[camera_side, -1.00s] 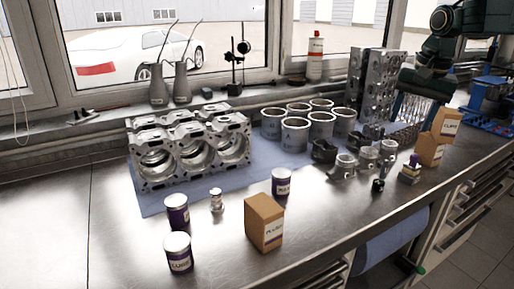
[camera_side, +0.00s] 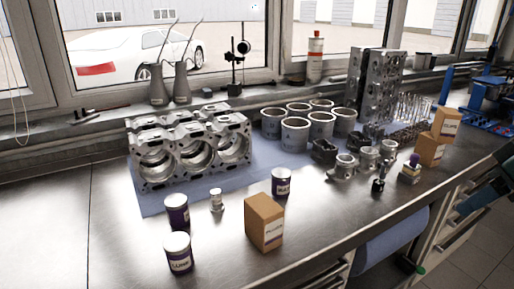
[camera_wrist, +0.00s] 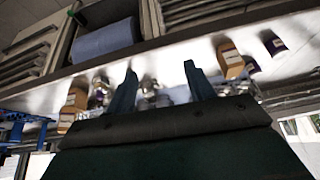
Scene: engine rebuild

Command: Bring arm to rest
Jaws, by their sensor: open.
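My gripper (camera_wrist: 160,68) is open and empty in the wrist view. Its two dark teal fingers stand apart, with nothing between the tips. The wrist view is upside down, with the workbench (camera_wrist: 195,50) beyond the fingers and the drawers at the top. In the side view a dark teal part, apparently the end of my arm, shows at the right edge. It is in front of the drawers and below the bench top. It is partly cut off there, and I cannot tell from that view whether it touches anything.
On the bench are an engine block (camera_side: 190,152), metal cylinder sleeves (camera_side: 296,134), an upright cylinder head (camera_side: 374,85), a cardboard box (camera_side: 264,222) and several labelled cans (camera_side: 178,252). A blue roll (camera_side: 388,240) hangs below the front edge. The bench's left end is clear.

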